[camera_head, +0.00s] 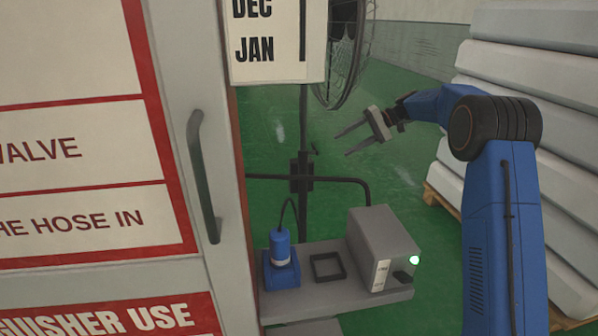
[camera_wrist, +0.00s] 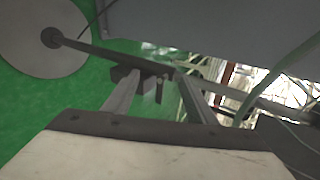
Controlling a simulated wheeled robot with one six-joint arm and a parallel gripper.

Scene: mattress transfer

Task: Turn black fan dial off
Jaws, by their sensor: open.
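The black fan (camera_head: 352,62) stands at the top middle of the head view, its wire guard partly hidden by a hanging sign. Its pole (camera_head: 303,215) runs down behind the cabinet side and carries a dark block (camera_head: 301,172), which may hold the dial. In the wrist view the pole (camera_wrist: 100,51) runs from a round grey base (camera_wrist: 35,30) to a dark block with a small protruding part (camera_wrist: 159,90). I cannot tell the dial's setting. My gripper (camera_head: 342,146) is open and empty, right of the pole; it also shows in the wrist view (camera_wrist: 157,76), fingers pointing toward the pole and block.
A red-and-white cabinet (camera_head: 85,110) with a dark handle fills the left. A grey shelf (camera_head: 335,294) below holds a grey box (camera_head: 383,247) with a green light and a blue device (camera_head: 281,262). Stacked mattresses (camera_head: 545,65) stand at right. Green floor is clear between.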

